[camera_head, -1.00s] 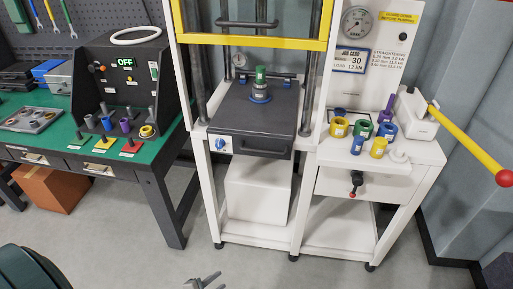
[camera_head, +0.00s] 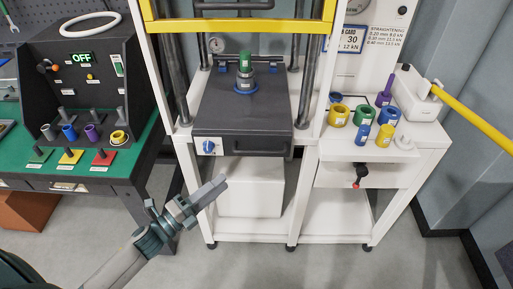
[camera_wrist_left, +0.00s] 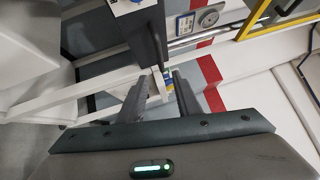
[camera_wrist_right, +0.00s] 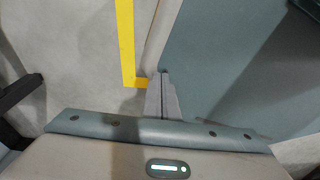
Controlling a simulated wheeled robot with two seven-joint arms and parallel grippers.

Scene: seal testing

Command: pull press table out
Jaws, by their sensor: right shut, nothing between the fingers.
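The press table (camera_head: 235,115) is a dark grey slab between the press posts. A dark handle (camera_head: 262,153) runs along its front, and a green and grey part on a blue ring (camera_head: 246,85) stands on top. My left gripper (camera_head: 218,186) is below and left of the handle, apart from it, in front of the white frame. In the left wrist view its fingers (camera_wrist_left: 160,85) are apart with nothing between them; a dark bar stands just beyond. My right gripper is out of the head view; the right wrist view shows its fingers (camera_wrist_right: 163,92) together and empty.
The white press frame (camera_head: 190,185) surrounds the table, with a yellow crossbar (camera_head: 240,26) above. A green bench (camera_head: 125,165) with a control box stands left. A white side table (camera_head: 345,152) with several coloured rings and a yellow lever (camera_head: 470,118) stands right. The floor in front is clear.

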